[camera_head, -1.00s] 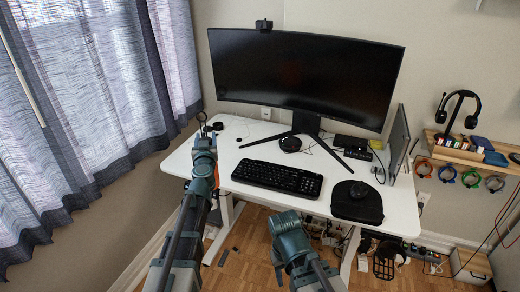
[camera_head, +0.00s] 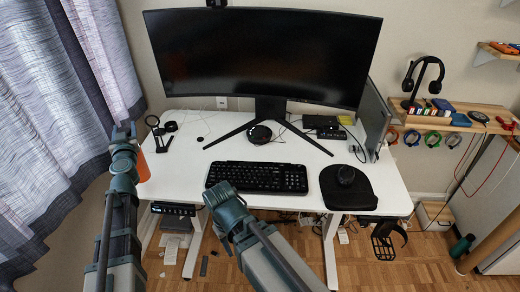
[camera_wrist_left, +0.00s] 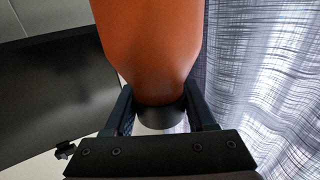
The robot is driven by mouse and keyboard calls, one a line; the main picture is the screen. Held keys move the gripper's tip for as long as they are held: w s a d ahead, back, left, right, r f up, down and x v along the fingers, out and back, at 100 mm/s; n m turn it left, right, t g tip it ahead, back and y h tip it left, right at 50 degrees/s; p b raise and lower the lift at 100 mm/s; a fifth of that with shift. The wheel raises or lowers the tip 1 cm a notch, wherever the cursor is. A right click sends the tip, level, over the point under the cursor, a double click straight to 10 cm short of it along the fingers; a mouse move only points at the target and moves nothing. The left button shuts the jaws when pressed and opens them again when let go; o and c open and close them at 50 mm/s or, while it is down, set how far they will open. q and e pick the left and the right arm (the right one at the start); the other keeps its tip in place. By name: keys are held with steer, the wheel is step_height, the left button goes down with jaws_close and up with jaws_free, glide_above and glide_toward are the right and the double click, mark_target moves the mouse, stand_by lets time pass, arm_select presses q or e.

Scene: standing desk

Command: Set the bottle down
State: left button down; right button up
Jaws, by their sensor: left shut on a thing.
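An orange bottle (camera_head: 142,166) shows partly in the head view at the desk's left edge, mostly hidden behind my left arm. In the left wrist view the bottle's orange body (camera_wrist_left: 147,45) fills the top middle, and its narrow dark end sits between the fingers. My left gripper (camera_head: 124,132) is shut on it; the fingers also show in the left wrist view (camera_wrist_left: 160,110). I cannot tell whether the bottle touches the white desk (camera_head: 190,185). My right gripper (camera_head: 220,192) is in front of the desk's front edge, near the keyboard; its jaws cannot be made out.
A black keyboard (camera_head: 258,177), a mouse on a dark pad (camera_head: 347,188), a wide monitor (camera_head: 262,55) and a laptop-like panel (camera_head: 376,115) occupy the desk. A small black stand (camera_head: 160,135) is at its back left. The desk's left front is clear. A curtain (camera_head: 50,130) hangs at left.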

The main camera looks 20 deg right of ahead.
arm_select(q)
steer(key=s+d+m+g+h, duration=0.1)
steer(key=s+d+m+h, duration=0.4)
steer(key=s+h, duration=0.4)
steer(key=s, duration=0.3)
steer(key=shift+d+r+m, duration=0.2)
steer(key=shift+m, duration=0.2)
arm_select(e)
steer(key=shift+r, duration=0.15)
